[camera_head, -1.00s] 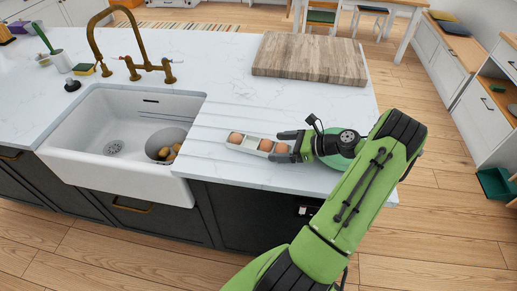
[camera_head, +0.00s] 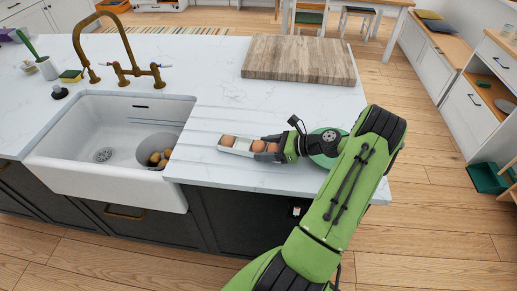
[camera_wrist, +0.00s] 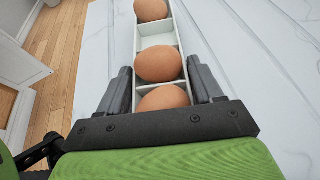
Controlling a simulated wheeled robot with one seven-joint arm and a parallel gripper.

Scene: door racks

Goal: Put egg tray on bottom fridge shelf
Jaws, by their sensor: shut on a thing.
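The egg tray (camera_head: 242,149) is a narrow white tray with compartments, and brown eggs sit in some of them. It is at the front of the white counter, right of the sink. My gripper (camera_head: 270,147) is shut on the tray's near end, one finger on each side. In the wrist view the tray (camera_wrist: 157,38) runs away between the fingers of my gripper (camera_wrist: 160,88). Three eggs show there, with an empty compartment between the far two. I cannot tell whether the tray touches the counter. No fridge or fridge shelf is in view.
A white sink (camera_head: 110,135) with a bowl of roundish brown items lies left of the tray. A wooden board (camera_head: 300,58) lies behind it. A green round plate (camera_head: 325,157) is partly hidden by my arm. Open wooden floor (camera_head: 440,220) lies to the right.

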